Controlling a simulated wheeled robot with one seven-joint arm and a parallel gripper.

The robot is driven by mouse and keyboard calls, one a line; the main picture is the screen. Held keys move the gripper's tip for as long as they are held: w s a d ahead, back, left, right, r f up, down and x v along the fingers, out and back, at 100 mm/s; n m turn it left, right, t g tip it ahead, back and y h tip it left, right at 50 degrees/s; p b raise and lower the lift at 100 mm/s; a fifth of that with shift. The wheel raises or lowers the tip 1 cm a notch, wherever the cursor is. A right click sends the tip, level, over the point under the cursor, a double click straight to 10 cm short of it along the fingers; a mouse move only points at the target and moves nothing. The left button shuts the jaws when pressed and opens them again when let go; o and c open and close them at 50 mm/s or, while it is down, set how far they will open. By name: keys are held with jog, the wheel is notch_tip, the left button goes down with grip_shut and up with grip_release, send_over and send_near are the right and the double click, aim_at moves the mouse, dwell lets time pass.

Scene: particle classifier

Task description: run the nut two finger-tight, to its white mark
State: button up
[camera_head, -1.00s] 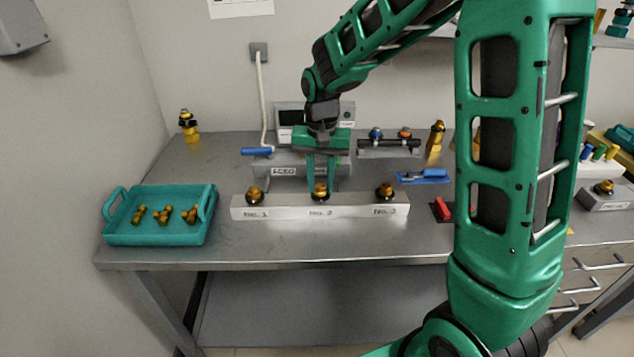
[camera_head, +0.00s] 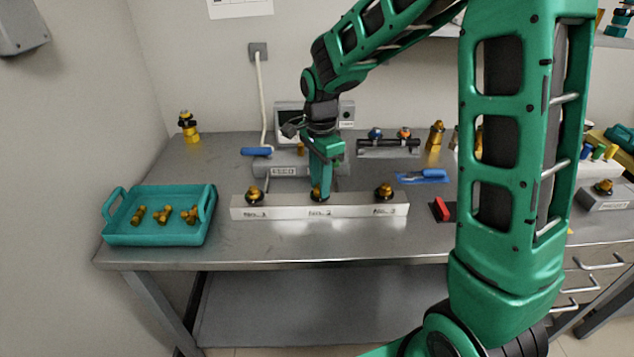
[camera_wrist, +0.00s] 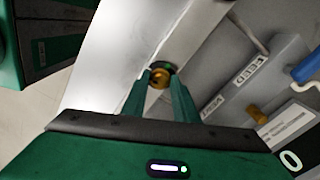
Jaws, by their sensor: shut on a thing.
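A pale block (camera_head: 285,206) on the bench carries three brass fittings in a row, labelled No. 1 to No. 3. The middle one is nut two (camera_head: 318,195), partly hidden by my gripper. My gripper (camera_head: 320,190) points down over it and is shut on it. In the wrist view the brass nut (camera_wrist: 159,79) sits between my two green fingertips (camera_wrist: 160,76), with a dark ring at its far side. I cannot make out the white mark. Nut one (camera_head: 254,194) and nut three (camera_head: 384,190) stand apart on either side.
A teal tray (camera_head: 160,238) with brass fittings stands at the left. A grey device (camera_head: 285,168) is close behind the block. A blue-handled tool (camera_head: 424,177) and a red thing (camera_head: 441,209) lie to the right. The bench front is clear.

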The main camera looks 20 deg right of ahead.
jog(key=m, duration=0.5)
jog(key=shift+w+a+r, duration=0.1)
jog(key=shift+w+r, duration=0.1)
jog(key=shift+w, duration=0.1)
dwell(0.5)
jog(key=o, duration=0.9)
jog(key=shift+o, duration=0.8)
jog(key=shift+s+f, duration=0.1)
notch_tip(320, 180, up, 11)
jog(key=shift+f, duration=0.15)
